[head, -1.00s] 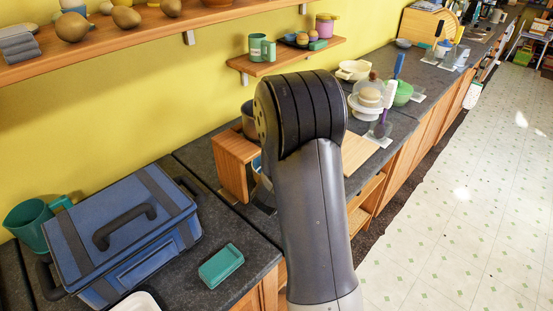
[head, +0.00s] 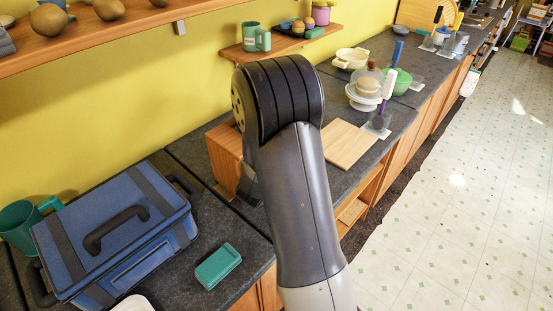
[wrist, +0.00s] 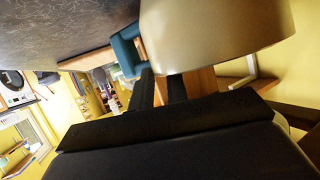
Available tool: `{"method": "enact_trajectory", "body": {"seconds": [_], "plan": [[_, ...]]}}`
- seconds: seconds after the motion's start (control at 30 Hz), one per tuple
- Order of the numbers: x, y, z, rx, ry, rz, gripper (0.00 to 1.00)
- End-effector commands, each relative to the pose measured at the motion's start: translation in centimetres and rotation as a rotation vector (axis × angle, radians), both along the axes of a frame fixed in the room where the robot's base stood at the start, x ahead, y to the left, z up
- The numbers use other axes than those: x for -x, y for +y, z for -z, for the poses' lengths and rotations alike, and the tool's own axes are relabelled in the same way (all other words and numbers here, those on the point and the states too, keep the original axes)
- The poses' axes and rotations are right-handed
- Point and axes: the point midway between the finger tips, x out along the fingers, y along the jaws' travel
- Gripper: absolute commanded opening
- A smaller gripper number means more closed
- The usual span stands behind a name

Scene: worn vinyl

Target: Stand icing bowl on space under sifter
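In the wrist view a large smooth beige-grey bowl (wrist: 215,35), which I take as the icing bowl, fills the upper middle, close to the camera. The dark fingers of my gripper (wrist: 160,85) meet its edge with a narrow gap between them, and appear closed on its wall. In the head view my arm covers the gripper and most of the bowl. A wooden stand (head: 223,152) shows left of my arm on the counter. The sifter cannot be made out; my arm covers the stand's top and right side.
A blue toolbox (head: 115,230), teal mug (head: 25,225) and green box (head: 218,266) are left of the stand. A wooden board (head: 348,145) lies right of my arm, with a cake stand (head: 364,97) behind it. A small shelf (head: 285,45) hangs above.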

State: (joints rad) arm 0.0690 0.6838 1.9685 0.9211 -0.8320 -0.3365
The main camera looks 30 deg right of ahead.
Motion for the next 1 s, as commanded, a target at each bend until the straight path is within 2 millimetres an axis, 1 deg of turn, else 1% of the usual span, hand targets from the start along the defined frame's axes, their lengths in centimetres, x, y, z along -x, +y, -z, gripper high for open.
{"method": "enact_trajectory", "body": {"seconds": [0.03, 0.1, 0.3, 0.47, 0.57, 0.9, 1.0], "plan": [[0.0, 0.0, 0.0, 0.0, 0.0, 0.0, 0.2], [0.0, 0.0, 0.0, 0.0, 0.0, 0.0, 0.25], [0.0, 0.0, 0.0, 0.0, 0.0, 0.0, 0.25], [0.1, 0.2, -0.5, 0.0, -0.001, -0.001, 0.25], [0.9, 1.1, -0.9, 0.0, -0.002, -0.005, 0.25], [5.5, 5.4, -3.5, 0.0, -0.003, -0.005, 0.25], [6.6, 6.5, -4.2, -0.001, -0.003, -0.005, 0.25]]}}
